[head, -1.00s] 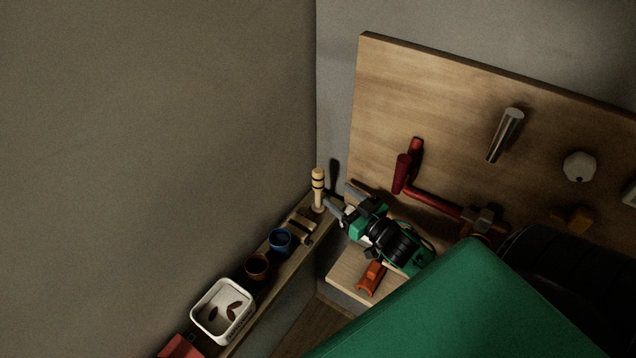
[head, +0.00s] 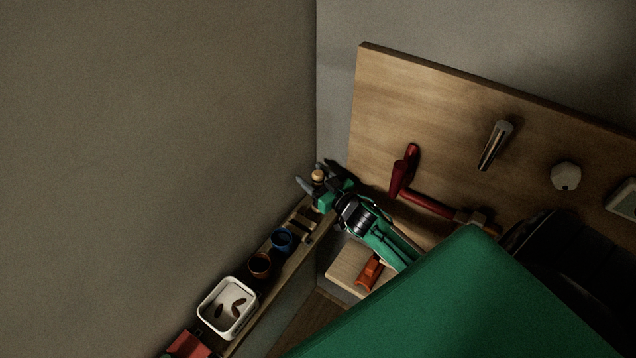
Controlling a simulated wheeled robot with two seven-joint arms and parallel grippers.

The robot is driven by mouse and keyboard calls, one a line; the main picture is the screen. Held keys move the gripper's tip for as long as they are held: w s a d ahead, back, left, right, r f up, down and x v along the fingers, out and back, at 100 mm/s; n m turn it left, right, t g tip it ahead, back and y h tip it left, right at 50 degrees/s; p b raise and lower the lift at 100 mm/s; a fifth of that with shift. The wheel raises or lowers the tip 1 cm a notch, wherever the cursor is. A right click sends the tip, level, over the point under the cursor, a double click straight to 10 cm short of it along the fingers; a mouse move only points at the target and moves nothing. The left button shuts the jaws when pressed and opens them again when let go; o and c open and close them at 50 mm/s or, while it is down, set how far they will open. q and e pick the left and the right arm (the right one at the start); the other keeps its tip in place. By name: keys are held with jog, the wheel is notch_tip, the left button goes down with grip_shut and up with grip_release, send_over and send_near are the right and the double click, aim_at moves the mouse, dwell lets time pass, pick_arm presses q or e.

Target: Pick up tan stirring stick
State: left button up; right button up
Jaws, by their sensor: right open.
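The tan stirring stick (head: 318,175) stands upright at the far end of the narrow wall shelf, near the room corner. Only its tan top shows; my gripper hides its lower part. My right gripper (head: 316,181) is open at the stick, with one grey finger to its left and the other behind and to its right. I cannot tell whether either finger touches it. My left gripper is out of view.
The narrow shelf (head: 262,306) also holds a wooden block (head: 302,222), a blue cup (head: 282,239), a brown cup (head: 260,264) and a white tray (head: 227,308). A wooden board (head: 440,115) with red-handled tools is at right. An orange tool (head: 370,271) lies on a lower ledge.

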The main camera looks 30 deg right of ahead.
jog(key=shift+w, duration=0.1)
grip_shut()
jog(key=shift+r, duration=0.1)
dwell(0.3)
